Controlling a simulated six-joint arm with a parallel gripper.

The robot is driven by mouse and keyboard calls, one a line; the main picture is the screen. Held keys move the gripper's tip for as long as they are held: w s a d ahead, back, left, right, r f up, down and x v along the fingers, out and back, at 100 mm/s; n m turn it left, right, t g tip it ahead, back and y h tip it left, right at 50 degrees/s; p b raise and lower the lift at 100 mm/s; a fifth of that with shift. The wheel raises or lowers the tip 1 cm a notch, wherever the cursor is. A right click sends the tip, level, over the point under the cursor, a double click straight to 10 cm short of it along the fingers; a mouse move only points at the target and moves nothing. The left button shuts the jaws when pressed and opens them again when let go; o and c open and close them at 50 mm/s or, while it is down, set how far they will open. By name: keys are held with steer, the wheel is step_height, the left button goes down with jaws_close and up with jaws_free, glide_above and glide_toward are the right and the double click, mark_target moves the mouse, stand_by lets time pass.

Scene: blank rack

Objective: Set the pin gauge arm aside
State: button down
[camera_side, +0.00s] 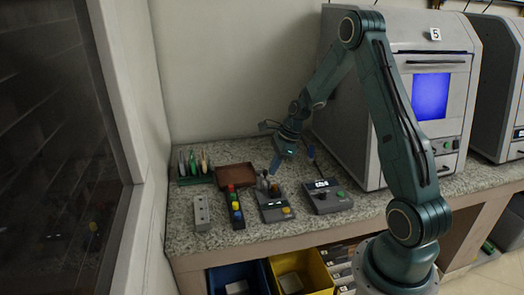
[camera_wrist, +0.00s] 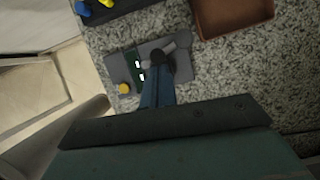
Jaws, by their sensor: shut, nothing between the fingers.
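A grey gauge station (camera_side: 278,214) with an orange-yellow button stands on the speckled counter. It also shows in the wrist view (camera_wrist: 119,69), with its button at the lower left. The pin gauge arm (camera_wrist: 182,40) looks like a light grey piece with a rounded end, by a dark round part at the station's upper right. My gripper (camera_side: 274,171) is above the back of the station, pointing down. In the wrist view its blue fingers (camera_wrist: 158,85) are shut with nothing between them. They cover part of the station. I cannot tell whether the fingertips touch anything.
A brown tray (camera_side: 236,176) lies behind the station and is empty. A dark strip with coloured buttons (camera_side: 236,207) and a pale block (camera_side: 201,213) are to the left. A green rack (camera_side: 195,180) holds upright tools. A control box (camera_side: 327,197) sits right, before a large machine (camera_side: 363,141).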

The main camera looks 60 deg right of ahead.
steer(key=a+m, duration=0.1)
steer(key=a+m+h, duration=0.1)
steer(key=m, duration=0.1)
steer(key=shift+w+t, duration=0.15)
steer(key=shift+t, duration=0.15)
steer(key=shift+w+a, duration=0.65)
steer(key=shift+a, duration=0.3)
steer(key=shift+w+a, duration=0.1)
steer(key=s+r, duration=0.7)
steer(key=r, duration=0.2)
steer(key=shift+s+a+r, duration=0.2)
steer(key=shift+s+r, duration=0.05)
steer(key=shift+s, duration=0.05)
stand_by(0.4)
